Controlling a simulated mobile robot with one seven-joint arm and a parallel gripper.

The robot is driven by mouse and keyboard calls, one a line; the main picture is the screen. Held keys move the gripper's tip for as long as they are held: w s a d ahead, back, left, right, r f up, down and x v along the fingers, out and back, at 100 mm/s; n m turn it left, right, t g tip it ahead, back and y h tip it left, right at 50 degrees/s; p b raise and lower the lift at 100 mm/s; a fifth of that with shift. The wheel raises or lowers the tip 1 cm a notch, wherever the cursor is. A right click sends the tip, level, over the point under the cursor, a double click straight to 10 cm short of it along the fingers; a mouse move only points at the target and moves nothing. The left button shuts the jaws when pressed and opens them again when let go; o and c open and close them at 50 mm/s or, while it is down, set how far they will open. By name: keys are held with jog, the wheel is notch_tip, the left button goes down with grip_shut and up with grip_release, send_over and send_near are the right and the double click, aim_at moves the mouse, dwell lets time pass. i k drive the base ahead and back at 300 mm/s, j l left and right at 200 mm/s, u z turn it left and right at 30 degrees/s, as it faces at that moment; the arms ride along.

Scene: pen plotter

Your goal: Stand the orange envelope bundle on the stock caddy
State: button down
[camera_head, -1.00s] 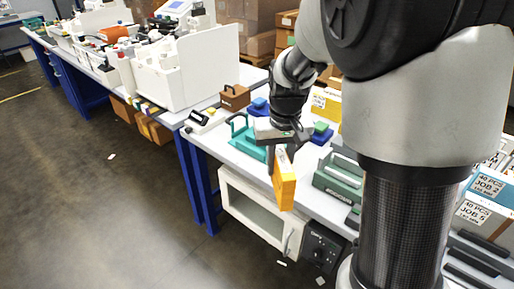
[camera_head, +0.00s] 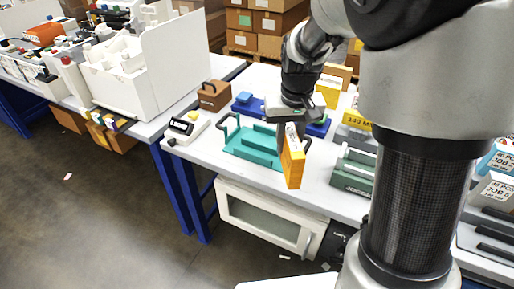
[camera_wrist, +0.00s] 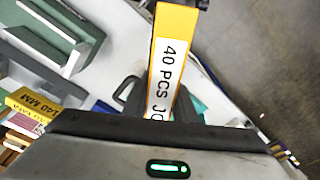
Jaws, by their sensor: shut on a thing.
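The orange envelope bundle (camera_head: 292,168) hangs upright from my gripper (camera_head: 290,128), which is shut on its top. In the wrist view the bundle (camera_wrist: 172,35) shows a white label reading "40 PCS JO", cut off by the gripper. The bundle is in front of a teal caddy (camera_head: 250,148) with dark end handles, near the bench's front edge. I cannot tell any gap between them. A green slotted holder (camera_head: 352,176) stands to the right. No readable name marks which one is the stock caddy.
A blue holder (camera_head: 248,104) lies behind the teal caddy. A small label device (camera_head: 187,127) and a brown box (camera_head: 214,95) stand to its left. Job boxes (camera_head: 492,194) stand at the right.

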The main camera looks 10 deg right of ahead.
aim_at(256, 155)
jog(key=i+j+z, duration=0.2)
jog(key=j+z, duration=0.15)
jog(key=j, duration=0.2)
jog(key=i+j+z, duration=0.1)
jog(key=j+z, duration=0.3)
jog(key=j, duration=0.2)
jog(key=j+z, duration=0.35)
jog(key=j, duration=0.25)
